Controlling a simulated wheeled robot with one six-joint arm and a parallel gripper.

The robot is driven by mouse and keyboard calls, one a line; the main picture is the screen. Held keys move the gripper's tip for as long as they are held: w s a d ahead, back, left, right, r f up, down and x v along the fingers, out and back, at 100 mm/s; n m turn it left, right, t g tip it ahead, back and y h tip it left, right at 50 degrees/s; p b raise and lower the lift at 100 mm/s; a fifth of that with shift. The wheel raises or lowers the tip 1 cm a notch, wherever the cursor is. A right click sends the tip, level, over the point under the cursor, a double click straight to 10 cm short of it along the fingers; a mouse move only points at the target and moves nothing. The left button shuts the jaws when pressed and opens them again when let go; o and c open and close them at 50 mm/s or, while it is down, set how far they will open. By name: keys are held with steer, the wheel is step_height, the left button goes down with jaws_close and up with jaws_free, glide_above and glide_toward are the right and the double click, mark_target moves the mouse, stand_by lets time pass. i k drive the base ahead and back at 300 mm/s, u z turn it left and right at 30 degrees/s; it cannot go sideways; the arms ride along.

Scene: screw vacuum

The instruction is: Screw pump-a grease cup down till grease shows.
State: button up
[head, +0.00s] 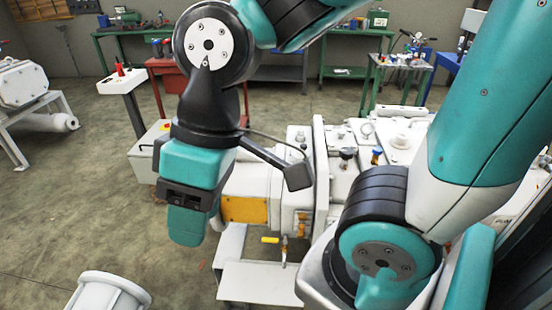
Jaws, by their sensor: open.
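A white pump-like machine (285,180) stands in the middle of the head view, with a yellow panel (245,209) on its side. Small fittings sit on its top: a black-capped one (346,154) and a blue-and-orange one (376,157). An orange-brass fitting (303,222) is on its front side. I cannot tell which of these is the pump-a grease cup, and no grease is visible. My gripper (188,238) hangs downward in front and left of the machine, apart from the fittings. It is open, and nothing shows in it.
A yellow-handled valve (270,240) sits low above a white stand (262,282). A white flanged cylinder (108,292) is at the front left. A pedestal with a red-topped control (122,80) stands behind. Green benches (125,32) line the back. Floor at left is open.

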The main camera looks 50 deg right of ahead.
mark_target(346, 154)
steer(key=u, duration=0.9)
steer(key=i, duration=0.25)
steer(key=z, duration=2.7)
